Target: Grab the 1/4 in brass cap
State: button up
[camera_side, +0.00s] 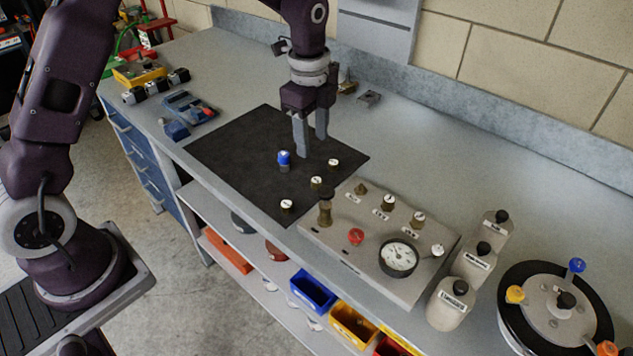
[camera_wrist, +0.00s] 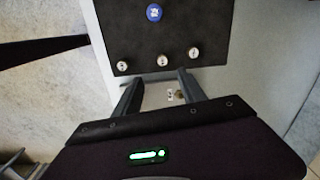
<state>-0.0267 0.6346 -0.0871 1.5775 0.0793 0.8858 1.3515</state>
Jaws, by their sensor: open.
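Three small brass caps with white-marked tops stand in a row on the black mat: a back one (camera_side: 334,164), a middle one (camera_side: 316,182) and a front one (camera_side: 287,205). Their markings are too small to read, so I cannot tell which is the 1/4 in cap. The wrist view also shows them in a row: left (camera_wrist: 122,67), middle (camera_wrist: 162,60) and right (camera_wrist: 193,53). My gripper (camera_side: 311,148) is open and empty above the mat, behind the row. In the wrist view, its fingers (camera_wrist: 158,77) point towards the caps.
A blue-topped fitting (camera_side: 284,160) stands on the mat (camera_side: 235,150) near the caps. A grey panel (camera_side: 345,240) with fittings and a gauge (camera_side: 398,258) lies to the right. Labelled bottles (camera_side: 452,303) stand beyond it. The mat's left part is clear.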

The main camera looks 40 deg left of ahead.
jog(key=m, duration=0.2)
send_over(317, 180)
jog(key=shift+g, duration=0.3)
jog(key=f, duration=0.4)
jog(key=shift+w+f, duration=0.2)
jog(key=shift+f, duration=0.05)
jog(key=f, duration=0.7)
jog(key=shift+s+a, duration=0.1)
jog(key=shift+s, duration=0.15)
grip_shut()
